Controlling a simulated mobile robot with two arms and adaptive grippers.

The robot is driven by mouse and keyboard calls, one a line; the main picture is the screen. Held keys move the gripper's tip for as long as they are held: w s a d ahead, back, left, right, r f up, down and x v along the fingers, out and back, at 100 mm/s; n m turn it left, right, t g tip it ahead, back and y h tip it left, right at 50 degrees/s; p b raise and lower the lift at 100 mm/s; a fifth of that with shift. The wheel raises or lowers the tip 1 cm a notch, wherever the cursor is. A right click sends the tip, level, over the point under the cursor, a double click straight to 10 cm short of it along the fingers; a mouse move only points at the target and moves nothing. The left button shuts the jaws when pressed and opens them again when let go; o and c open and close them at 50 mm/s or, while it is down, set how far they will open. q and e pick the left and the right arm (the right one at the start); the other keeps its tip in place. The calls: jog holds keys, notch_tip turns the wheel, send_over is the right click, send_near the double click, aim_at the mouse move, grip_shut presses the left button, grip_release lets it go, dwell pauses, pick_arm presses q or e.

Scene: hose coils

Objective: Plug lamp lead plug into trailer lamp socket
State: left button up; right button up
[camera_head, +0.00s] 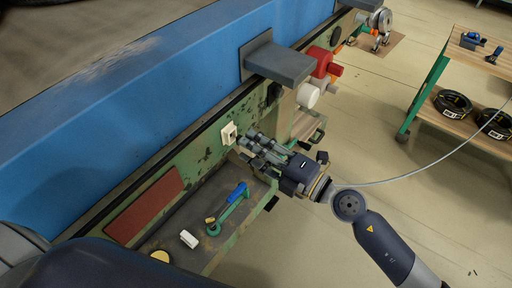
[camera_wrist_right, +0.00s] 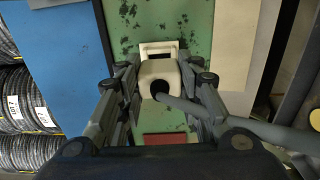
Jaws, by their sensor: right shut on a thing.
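The trailer lamp socket (camera_head: 229,132) is a small cream square fitting on the worn green side rail, below the blue trailer wall. In the right wrist view its cream frame (camera_wrist_right: 159,47) shows just behind the plug. My right gripper (camera_head: 246,146) is at the rail, its fingertips close to the socket. It is shut on the lamp lead plug (camera_wrist_right: 160,70), a cream block with a dark rear opening and a grey lead. The plug is lined up in front of the socket and hides much of it. I cannot tell whether they touch. My left gripper is not in view.
A ledge (camera_head: 208,222) below the rail carries a blue-and-green tool (camera_head: 230,206) and a white block (camera_head: 189,239). A grey bracket (camera_head: 278,62) juts out above, with red and white knobs nearby. A wooden bench (camera_head: 440,108) with black coils stands right. The lead (camera_head: 420,172) trails rightward.

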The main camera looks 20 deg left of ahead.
jog(key=shift+w+a+r, duration=0.1)
jog(key=shift+a, duration=0.15)
jog(key=shift+w+a, duration=0.15)
jog(key=shift+a, duration=0.15)
jog(key=shift+w+a+p, duration=0.2)
jog(key=shift+a+p, duration=0.3)
jog(key=shift+a, duration=0.15)
jog(key=o, duration=1.2)
jog(key=shift+o, duration=0.2)
jog(key=shift+d, duration=0.2)
jog(key=shift+v, duration=1.95)
jog(key=shift+s+d, duration=0.1)
